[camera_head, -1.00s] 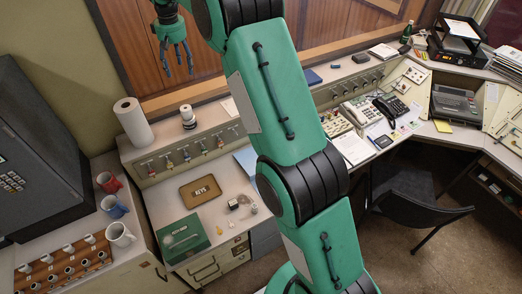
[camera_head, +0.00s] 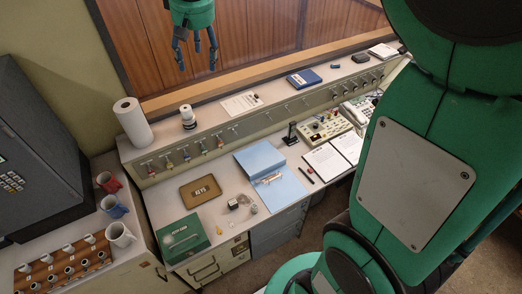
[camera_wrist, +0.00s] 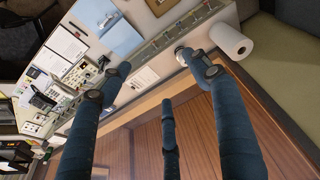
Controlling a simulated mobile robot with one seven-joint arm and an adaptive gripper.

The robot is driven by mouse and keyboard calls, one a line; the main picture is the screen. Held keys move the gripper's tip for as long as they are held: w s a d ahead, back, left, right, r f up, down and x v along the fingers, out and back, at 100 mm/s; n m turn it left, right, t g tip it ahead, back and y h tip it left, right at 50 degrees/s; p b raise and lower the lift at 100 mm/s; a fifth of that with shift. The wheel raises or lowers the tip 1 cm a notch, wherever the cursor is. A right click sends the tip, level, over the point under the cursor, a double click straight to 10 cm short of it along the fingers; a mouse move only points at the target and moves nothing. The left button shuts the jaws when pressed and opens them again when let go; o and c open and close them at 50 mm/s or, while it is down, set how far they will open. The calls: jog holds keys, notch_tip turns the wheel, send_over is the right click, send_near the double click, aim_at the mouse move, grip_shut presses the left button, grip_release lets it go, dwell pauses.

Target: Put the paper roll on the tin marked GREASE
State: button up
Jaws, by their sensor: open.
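The paper roll (camera_head: 133,122) is white and stands upright at the left end of the console's upper ledge. It also shows in the wrist view (camera_wrist: 232,42), right of my fingers. I cannot make out the word GREASE on either. My gripper (camera_head: 197,62) is open and empty, high up, right of the roll and apart from it.
A small white and black cylinder (camera_head: 188,118) stands right of the roll on the ledge. Red, blue and white mugs (camera_head: 119,234) stand at left. A wooden panel wall rises behind.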

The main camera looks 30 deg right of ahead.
jog(key=s+f+t, duration=0.1)
jog(key=s+f, duration=0.2)
jog(key=s, duration=1.4)
jog(key=s+f+m+t, duration=0.1)
jog(key=s+f, duration=0.3)
jog(key=s, duration=1.2)
jog(key=shift+s+d, duration=0.35)
notch_tip(320, 180, down, 18)
jog(key=b, duration=1.8)
jog(key=shift+f+b, duration=0.25)
jog(key=shift+b, duration=0.1)
